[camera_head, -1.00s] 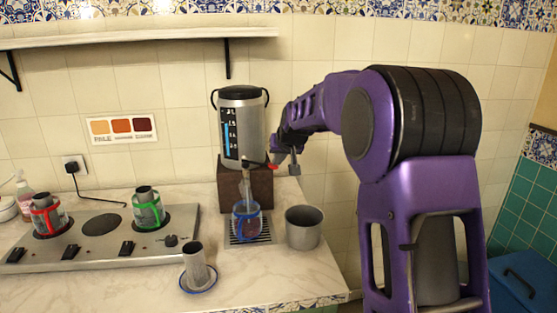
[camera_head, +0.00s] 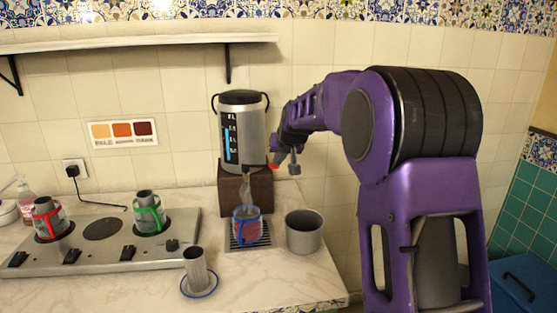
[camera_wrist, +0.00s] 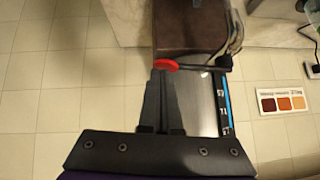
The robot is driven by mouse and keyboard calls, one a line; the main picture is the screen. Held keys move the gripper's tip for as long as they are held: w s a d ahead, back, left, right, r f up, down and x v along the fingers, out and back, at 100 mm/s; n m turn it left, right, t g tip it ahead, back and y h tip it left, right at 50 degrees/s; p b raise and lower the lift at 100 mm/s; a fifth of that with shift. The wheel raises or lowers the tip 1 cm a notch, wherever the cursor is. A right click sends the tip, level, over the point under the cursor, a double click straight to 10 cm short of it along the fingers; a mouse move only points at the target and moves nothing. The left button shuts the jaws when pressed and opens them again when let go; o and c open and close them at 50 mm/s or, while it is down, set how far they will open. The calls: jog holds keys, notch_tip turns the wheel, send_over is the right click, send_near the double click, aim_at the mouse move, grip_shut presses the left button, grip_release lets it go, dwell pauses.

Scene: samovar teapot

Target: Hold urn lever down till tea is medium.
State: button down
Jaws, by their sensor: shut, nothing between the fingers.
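The steel urn (camera_head: 250,143) stands on a brown block at the wall, with a blue level strip on its front. Its red-tipped lever (camera_wrist: 166,64) is at the fingertips of my shut, empty gripper (camera_wrist: 165,74); touch seems likely, but the exact contact is unclear. In the head view my gripper (camera_head: 277,160) is at the urn's right side, partly hidden by my wrist. A glass in a blue holder (camera_head: 246,226) stands on the drip grate under the spout, holding reddish liquid. A pale stream appears to fall into it. The colour card (camera_head: 123,133) shows three shades.
A grey metal pot (camera_head: 304,232) stands right of the grate. A steel cylinder on a blue-rimmed saucer (camera_head: 199,284) is front left. The hob (camera_head: 103,238) holds red-framed (camera_head: 47,219) and green-framed (camera_head: 149,212) cups. A shelf (camera_head: 140,40) is above.

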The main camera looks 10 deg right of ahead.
jog(key=w+r+p+v, duration=0.1)
jog(key=v, duration=0.5)
jog(key=w+r+p+v, duration=0.1)
jog(key=v, duration=0.6)
jog(key=shift+d+p, duration=0.35)
jog(key=shift+f, duration=0.1)
